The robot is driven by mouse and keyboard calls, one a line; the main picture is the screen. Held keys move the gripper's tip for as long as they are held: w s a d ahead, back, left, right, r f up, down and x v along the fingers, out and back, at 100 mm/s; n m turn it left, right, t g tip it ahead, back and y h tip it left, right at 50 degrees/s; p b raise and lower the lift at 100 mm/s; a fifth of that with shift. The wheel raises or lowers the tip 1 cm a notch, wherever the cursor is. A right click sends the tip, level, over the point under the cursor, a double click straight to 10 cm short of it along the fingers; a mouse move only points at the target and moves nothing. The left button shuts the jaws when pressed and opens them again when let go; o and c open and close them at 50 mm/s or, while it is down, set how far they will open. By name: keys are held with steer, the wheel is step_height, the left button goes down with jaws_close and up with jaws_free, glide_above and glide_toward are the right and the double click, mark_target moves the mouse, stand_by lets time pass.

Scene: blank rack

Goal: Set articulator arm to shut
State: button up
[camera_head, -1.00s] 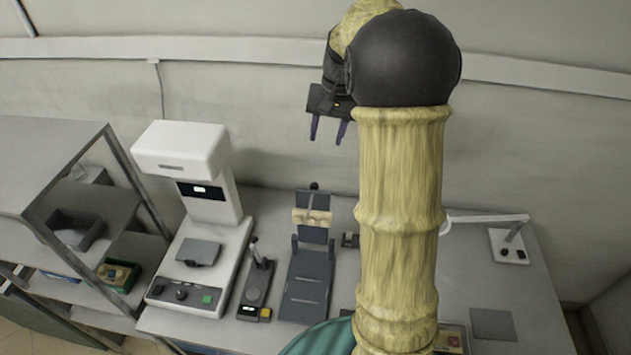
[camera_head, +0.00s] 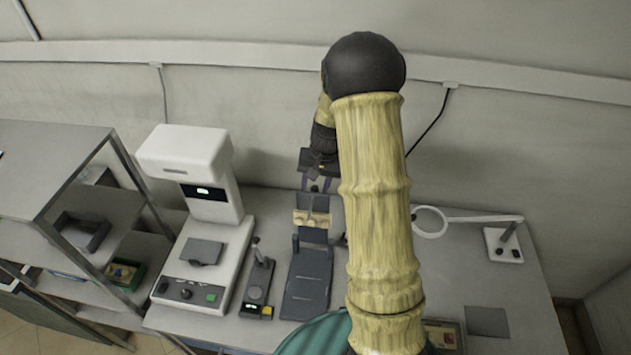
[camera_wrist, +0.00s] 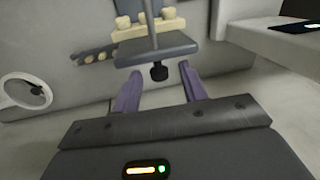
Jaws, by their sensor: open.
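The articulator (camera_head: 308,278) is a dark grey device on the bench in the head view, its long flat base towards me. Its upper arm (camera_head: 313,205) stands raised at the back, with a cream cast piece across it and a small black knob at its top end. My gripper (camera_head: 316,184) is at that top end, fingers pointing down. In the wrist view the two purple fingers of my gripper (camera_wrist: 160,76) are apart, with the black knob (camera_wrist: 159,72) appearing between their tips. Nothing is held. I cannot tell whether either finger touches the knob.
A white machine (camera_head: 205,225) and a small lever device (camera_head: 258,288) stand left of the articulator. A ring magnifier (camera_head: 431,222) on a white stand is at the right. A metal shelf (camera_head: 75,225) is at the far left. The wall is close behind the bench.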

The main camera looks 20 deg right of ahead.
steer(key=shift+s+f, duration=0.15)
steer(key=shift+f, duration=0.1)
jaws_close()
steer(key=shift+w, duration=0.2)
